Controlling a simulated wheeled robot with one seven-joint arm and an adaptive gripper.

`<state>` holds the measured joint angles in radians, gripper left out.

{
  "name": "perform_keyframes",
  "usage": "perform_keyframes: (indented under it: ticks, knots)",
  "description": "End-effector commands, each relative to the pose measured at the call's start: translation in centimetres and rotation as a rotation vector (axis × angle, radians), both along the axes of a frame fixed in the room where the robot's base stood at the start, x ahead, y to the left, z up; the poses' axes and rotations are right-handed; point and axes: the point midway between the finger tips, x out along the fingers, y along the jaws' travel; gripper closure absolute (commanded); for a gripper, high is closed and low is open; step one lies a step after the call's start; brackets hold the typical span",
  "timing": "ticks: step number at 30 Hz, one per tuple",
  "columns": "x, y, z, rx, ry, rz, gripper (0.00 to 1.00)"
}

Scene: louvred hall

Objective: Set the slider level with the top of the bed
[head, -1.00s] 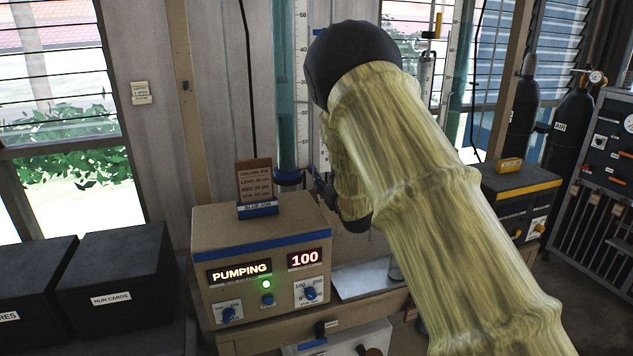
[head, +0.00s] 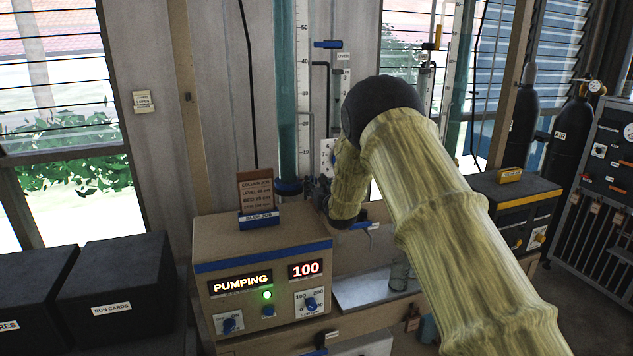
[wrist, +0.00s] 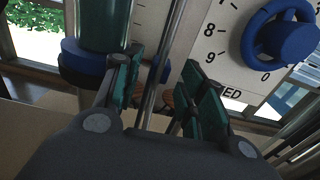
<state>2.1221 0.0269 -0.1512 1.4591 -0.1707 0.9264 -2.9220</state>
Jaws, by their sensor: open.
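The teal glass column (head: 288,110) stands upright with a numbered scale (head: 303,90) along its right side. Its blue foot (head: 289,187) also shows in the wrist view (wrist: 85,55). I cannot pick out the top of the bed or the slider with certainty. My gripper (head: 325,192) is low beside the column foot, partly hidden by my arm. In the wrist view my gripper (wrist: 162,78) is open, its two dark green-padded fingers on either side of a thin upright metal rod (wrist: 165,70). I cannot tell whether they touch it.
A blue handwheel (wrist: 280,35) sits on a numbered dial at right. The pump box (head: 262,280) reads PUMPING and 100, with a job card (head: 255,192) on top. A blue handle (head: 327,44) tops a pipe. A glass (head: 400,274) stands on the bench, right.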

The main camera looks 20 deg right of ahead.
Motion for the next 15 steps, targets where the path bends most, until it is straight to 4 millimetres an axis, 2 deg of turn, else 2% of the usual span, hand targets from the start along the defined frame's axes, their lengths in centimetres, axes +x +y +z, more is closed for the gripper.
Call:
perform_keyframes:
  ticks: [6, 15]
  knots:
    - [1.09, -0.02, 0.08, 0.000, 0.000, -0.001, 0.59]
    - [1.17, -0.02, 0.04, -0.001, 0.000, -0.001, 0.61]
